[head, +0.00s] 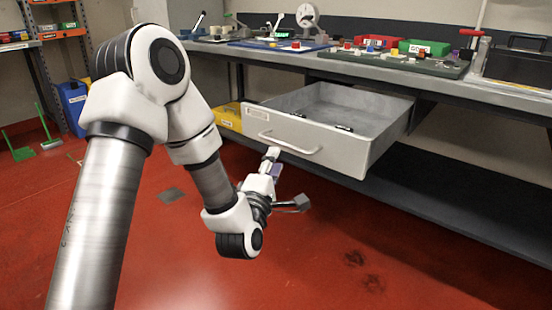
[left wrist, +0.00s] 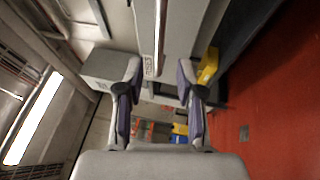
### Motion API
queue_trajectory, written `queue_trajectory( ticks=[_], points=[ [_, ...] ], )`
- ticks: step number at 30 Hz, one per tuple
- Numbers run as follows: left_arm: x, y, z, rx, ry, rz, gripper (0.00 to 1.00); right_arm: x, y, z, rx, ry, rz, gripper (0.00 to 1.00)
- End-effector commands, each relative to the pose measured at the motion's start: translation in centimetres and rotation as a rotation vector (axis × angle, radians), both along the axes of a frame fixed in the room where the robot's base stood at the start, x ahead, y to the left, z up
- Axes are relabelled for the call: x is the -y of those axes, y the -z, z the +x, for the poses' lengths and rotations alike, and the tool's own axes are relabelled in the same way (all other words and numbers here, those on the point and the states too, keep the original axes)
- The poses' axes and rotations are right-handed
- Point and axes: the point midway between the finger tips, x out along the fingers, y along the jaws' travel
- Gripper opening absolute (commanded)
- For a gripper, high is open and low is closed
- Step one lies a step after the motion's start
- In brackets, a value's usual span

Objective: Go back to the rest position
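My left gripper (head: 271,157) is low in front of the open grey drawer (head: 372,155), just below its pale bar handle (head: 290,143). In the left wrist view the two fingers of this gripper (left wrist: 158,80) stand apart with nothing held between them. A pale bar, apparently the handle (left wrist: 158,38), runs down from the top of that view toward the gap between the fingertips. The gripper looks apart from the handle, but the exact gap is hard to judge. My right gripper is in neither view.
The drawer sticks out below a long workbench (head: 440,79) with boards, red and green bins and tools on top. Small dark items lie in the drawer. A yellow box (head: 229,117) is beside it. A blue container (head: 74,103) stands far left. The red floor in front is mostly clear.

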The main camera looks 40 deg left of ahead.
Motion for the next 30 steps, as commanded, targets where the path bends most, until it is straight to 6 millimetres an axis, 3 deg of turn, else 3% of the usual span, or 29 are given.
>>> queue_trajectory(
  ticks=[10, 14, 17, 20, 22, 24, 27, 30],
  points=[
    [0.0, 0.1, 0.0, -0.002, 0.0, 0.0, 0.37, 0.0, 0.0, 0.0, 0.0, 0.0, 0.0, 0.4],
    [0.4, 3.3, 0.0, -0.068, 0.008, 0.01, 0.37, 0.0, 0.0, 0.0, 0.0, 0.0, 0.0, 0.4],
    [2.0, 9.7, -0.5, -0.205, 0.044, 0.044, 0.37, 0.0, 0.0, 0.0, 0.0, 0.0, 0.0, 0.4],
    [4.4, 17.9, -2.5, -0.42, 0.112, 0.087, 0.37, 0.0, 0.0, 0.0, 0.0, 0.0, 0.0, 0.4],
    [6.0, 23.7, -4.9, -0.608, 0.174, 0.158, 0.37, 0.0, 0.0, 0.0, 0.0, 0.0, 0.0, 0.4],
    [7.6, 29.0, -8.0, -0.806, 0.254, 0.256, 0.37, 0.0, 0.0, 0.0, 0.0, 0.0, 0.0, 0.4],
    [9.5, 35.4, -13.5, -1.081, 0.407, 0.422, 0.37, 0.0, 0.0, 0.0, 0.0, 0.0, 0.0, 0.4],
    [10.8, 39.6, -19.0, -1.303, 0.596, 0.597, 0.37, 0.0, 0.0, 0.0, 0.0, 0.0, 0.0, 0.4]
  ],
)
